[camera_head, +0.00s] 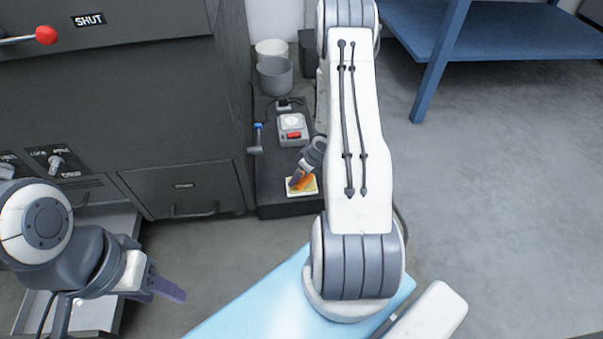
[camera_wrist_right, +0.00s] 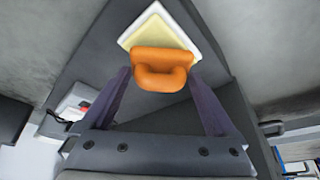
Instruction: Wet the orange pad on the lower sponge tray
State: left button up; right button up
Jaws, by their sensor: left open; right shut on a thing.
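The orange pad (camera_wrist_right: 162,72) has a looped handle and sits between the fingers of my right gripper (camera_wrist_right: 163,76), which is shut on it. The sponge tray (camera_head: 314,187), a white square holder with a yellow sponge, lies on the near end of a low black bench. In the wrist view the tray (camera_wrist_right: 129,37) shows just beyond the pad, partly hidden by it. In the head view the pad (camera_head: 301,183) is over the tray; I cannot tell whether it touches the sponge. My left gripper (camera_head: 166,288) is open and empty at lower left, far from the tray.
The black bench (camera_head: 269,190) also holds a small grey device with a red button (camera_head: 292,128) and grey pots (camera_head: 275,76) behind. A dark cabinet (camera_head: 130,110) stands close on the left. Open floor and a blue table (camera_head: 440,60) are on the right.

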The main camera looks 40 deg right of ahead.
jog(key=shift+f+b, duration=0.3)
jog(key=shift+f, duration=0.2)
dwell(0.3)
jog(key=shift+f, duration=0.1)
dwell(1.5)
notch_tip(320, 180, up, 7)
jog(key=p, duration=0.8)
jog(key=shift+p, duration=0.3)
